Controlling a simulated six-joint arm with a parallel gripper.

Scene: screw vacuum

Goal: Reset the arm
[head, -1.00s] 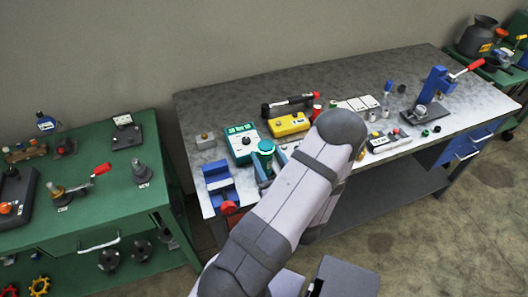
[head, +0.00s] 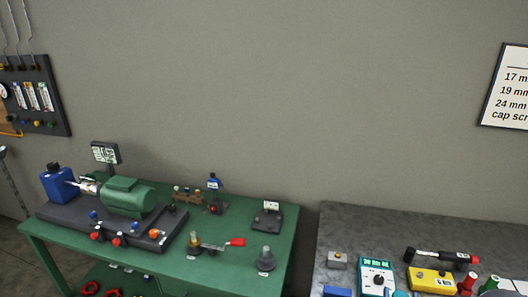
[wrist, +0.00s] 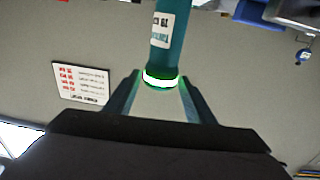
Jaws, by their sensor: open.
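My gripper (wrist: 161,76) shows only in the wrist view, with its two dark fingers spread apart. A teal cylinder (wrist: 163,35) with a white label and a glowing white-green ring at its lower end shows between and beyond the fingertips. I cannot tell whether it touches the fingers. My arm and gripper are out of the head view.
The green bench (head: 225,272) holds a pump with a green motor (head: 127,197), a blue can (head: 58,184) and a red-handled valve (head: 215,246). The grey bench (head: 375,225) at right holds a teal meter (head: 376,275) and a yellow device (head: 432,281). Bare wall fills the middle.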

